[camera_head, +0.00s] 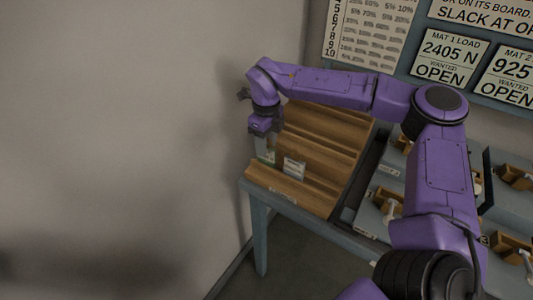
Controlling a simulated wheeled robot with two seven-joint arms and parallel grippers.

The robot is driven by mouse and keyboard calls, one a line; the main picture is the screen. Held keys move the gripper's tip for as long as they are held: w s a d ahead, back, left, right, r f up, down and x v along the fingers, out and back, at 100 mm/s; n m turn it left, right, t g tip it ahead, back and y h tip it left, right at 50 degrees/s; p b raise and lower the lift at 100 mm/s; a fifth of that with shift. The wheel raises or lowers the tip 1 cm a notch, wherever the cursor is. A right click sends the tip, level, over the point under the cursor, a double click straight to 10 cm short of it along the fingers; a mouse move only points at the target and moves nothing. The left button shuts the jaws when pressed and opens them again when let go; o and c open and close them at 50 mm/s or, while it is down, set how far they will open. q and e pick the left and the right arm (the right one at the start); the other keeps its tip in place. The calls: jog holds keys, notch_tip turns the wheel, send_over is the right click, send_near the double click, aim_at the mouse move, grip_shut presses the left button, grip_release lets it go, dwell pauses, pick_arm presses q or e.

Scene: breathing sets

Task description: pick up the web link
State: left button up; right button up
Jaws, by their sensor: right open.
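My right gripper (264,146) is open and points down over the left end of a stepped wooden rack (325,140). A small pale and green piece (268,157) shows at its fingertips; I cannot tell whether it is touched. A small white card (294,168) stands on the rack just right of the gripper. I cannot make out which thing is the web link; it may be hidden by the gripper or too small to tell. My left gripper is not in view.
The rack stands on a blue-grey table (258,190), close to a bare wall on the left. Right of it are grey trays (372,215) with wooden blocks and pale handles, partly behind my right arm. Signs, one reading "2405 N" (450,55), hang behind.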

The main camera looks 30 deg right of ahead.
jog(key=shift+d+f, duration=0.1)
jog(key=shift+f, duration=0.7)
grip_shut()
jog(key=shift+r, duration=0.15)
